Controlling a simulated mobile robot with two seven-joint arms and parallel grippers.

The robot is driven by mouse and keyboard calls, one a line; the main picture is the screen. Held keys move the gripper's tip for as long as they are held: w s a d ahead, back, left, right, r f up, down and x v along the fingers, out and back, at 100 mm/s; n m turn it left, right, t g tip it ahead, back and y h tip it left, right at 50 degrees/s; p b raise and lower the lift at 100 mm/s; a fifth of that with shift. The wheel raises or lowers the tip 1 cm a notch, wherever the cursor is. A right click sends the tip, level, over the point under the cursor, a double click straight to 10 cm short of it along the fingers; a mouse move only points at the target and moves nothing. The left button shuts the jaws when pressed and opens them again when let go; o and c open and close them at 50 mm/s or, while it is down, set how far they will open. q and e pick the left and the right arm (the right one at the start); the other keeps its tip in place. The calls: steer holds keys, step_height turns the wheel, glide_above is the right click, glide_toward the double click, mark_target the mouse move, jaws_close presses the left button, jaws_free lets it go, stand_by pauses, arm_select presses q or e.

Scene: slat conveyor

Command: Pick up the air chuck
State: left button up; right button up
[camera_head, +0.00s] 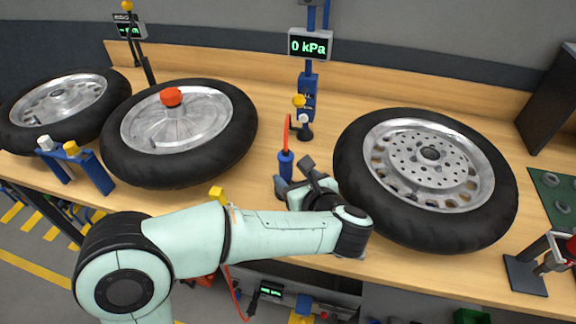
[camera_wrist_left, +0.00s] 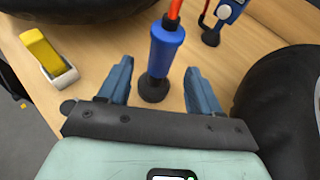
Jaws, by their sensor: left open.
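The air chuck (camera_head: 286,164) has a blue body with a red hose rising from its top. It stands about upright on the wooden bench between two wheels. In the left wrist view the air chuck (camera_wrist_left: 165,48) shows its dark lower end between my left gripper's two fingers, with gaps on both sides. My left gripper (camera_head: 294,174) is open and empty, close in front of the chuck; its fingers also show in the left wrist view (camera_wrist_left: 159,72). My right gripper is not in view.
A wheel with a black tyre (camera_head: 349,180) lies close right of my left gripper. Another tyre (camera_head: 235,150) lies to the left. A blue post (camera_head: 308,95) with a 0 kPa display (camera_head: 310,45) stands behind. A yellow-topped block (camera_wrist_left: 42,52) is at the wrist view's left.

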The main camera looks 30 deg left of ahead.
mark_target(283, 166)
arm_select(q)
steer(key=x, duration=0.7)
steer(key=shift+w+a+f, duration=0.2)
steer(key=shift+w, duration=0.05)
steer(key=shift+c, duration=0.3)
steer(key=c, duration=1)
